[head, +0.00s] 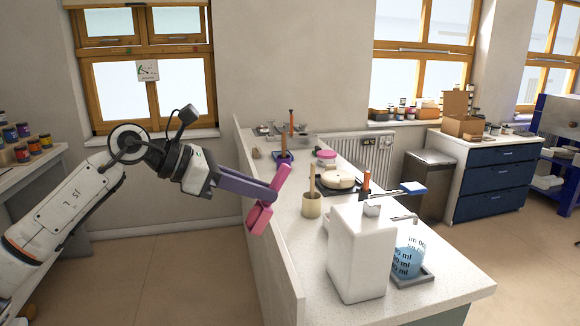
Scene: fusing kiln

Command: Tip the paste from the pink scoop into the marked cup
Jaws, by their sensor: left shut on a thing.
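My left gripper (268,191) is shut on the pink scoop (260,216), above the near-left edge of the counter. The scoop hangs tilted, its handle end up and its wider end low. The inside of the scoop is hidden, so I cannot see any paste. The marked cup (407,262) is bluish with black ml markings and stands upright on a small grey tray (425,276) at the right of the counter. It is well apart from the scoop. My right gripper is not in view.
A large white container (357,255) stands between the scoop and the cup. Behind it are a beige pot (312,205) with a wooden handle and a round pale lidded thing (338,180). The counter's raised left edge (268,250) lies near the scoop.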

